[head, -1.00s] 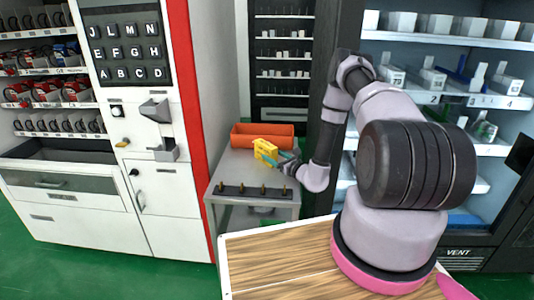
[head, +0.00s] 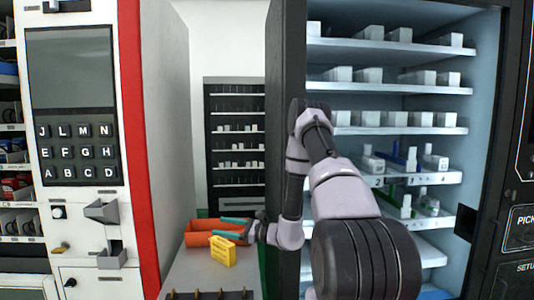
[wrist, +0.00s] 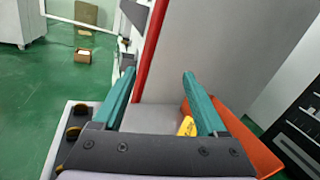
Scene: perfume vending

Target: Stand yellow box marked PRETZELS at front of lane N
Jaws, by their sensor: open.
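The yellow box (head: 222,251) rests on a grey cart top (head: 190,268), in front of an orange bin. Its lettering is too small to read. My gripper (head: 226,228) has teal fingers, open and empty, just above and behind the box in the head view. In the wrist view the open fingers (wrist: 158,74) point past the cart, and a corner of the yellow box (wrist: 186,126) shows beside the right finger, which partly hides it. The white machine's keypad (head: 77,152) has a button N; I cannot make out a lane marked N.
The orange bin (head: 202,232) stands at the back of the cart. A dark strip with brass pegs (head: 208,295) runs along its front. The red-edged machine (head: 140,150) is close on the left, the open lit cabinet (head: 385,120) on the right.

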